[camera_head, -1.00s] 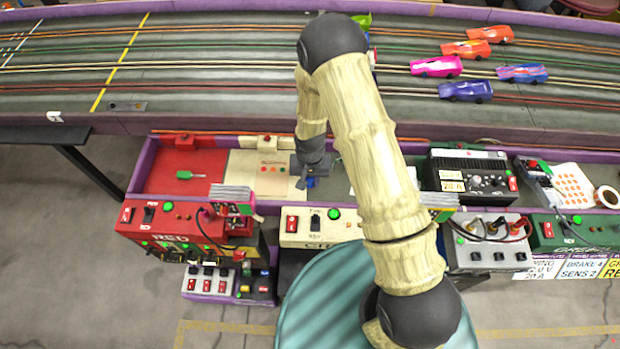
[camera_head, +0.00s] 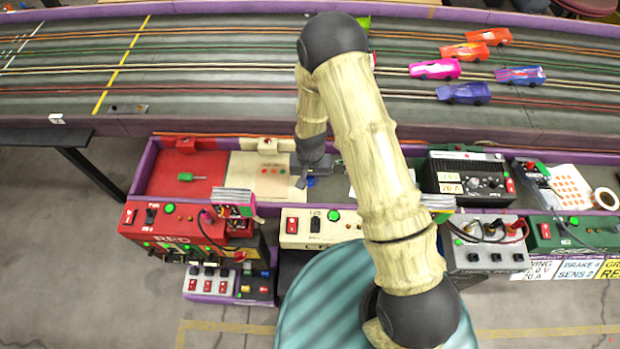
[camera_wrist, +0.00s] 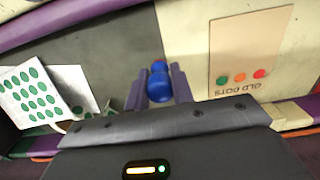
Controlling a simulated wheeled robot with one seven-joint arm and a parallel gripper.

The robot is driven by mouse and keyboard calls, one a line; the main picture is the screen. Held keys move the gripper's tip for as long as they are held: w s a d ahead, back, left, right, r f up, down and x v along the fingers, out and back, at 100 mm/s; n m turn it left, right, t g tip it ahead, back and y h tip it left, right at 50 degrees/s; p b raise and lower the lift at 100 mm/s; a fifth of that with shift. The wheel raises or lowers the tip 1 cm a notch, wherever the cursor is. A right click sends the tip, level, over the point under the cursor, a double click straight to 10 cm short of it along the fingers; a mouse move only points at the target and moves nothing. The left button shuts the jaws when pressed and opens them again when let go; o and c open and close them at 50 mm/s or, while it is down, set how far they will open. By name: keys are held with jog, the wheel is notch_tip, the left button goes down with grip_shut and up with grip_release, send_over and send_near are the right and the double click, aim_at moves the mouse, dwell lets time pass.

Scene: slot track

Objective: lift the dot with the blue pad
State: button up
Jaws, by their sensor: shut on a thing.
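My gripper (camera_wrist: 157,95) has its two purple fingers shut on the blue pad (camera_wrist: 158,82), a rounded blue piece that sticks out past the fingertips. In the head view my gripper (camera_head: 311,181) is small and low over the bench, just right of a cream panel. A tan card labelled "OLD DOTS" (camera_wrist: 250,40) lies right of the gripper in the wrist view, with a green dot (camera_wrist: 222,80), an orange dot (camera_wrist: 240,77) and a red dot (camera_wrist: 260,73). The pad is apart from these dots. Its tip is clear of the card.
A white sheet of green dots (camera_wrist: 32,90) lies left in the wrist view. A sheet of orange dots (camera_head: 574,183) and a tape roll (camera_head: 606,198) are far right. A red box (camera_head: 185,225) and a black power unit (camera_head: 467,176) flank the work area. Several cars stand on the track.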

jog(key=shift+r+p, duration=1.75)
jog(key=shift+r, duration=0.85)
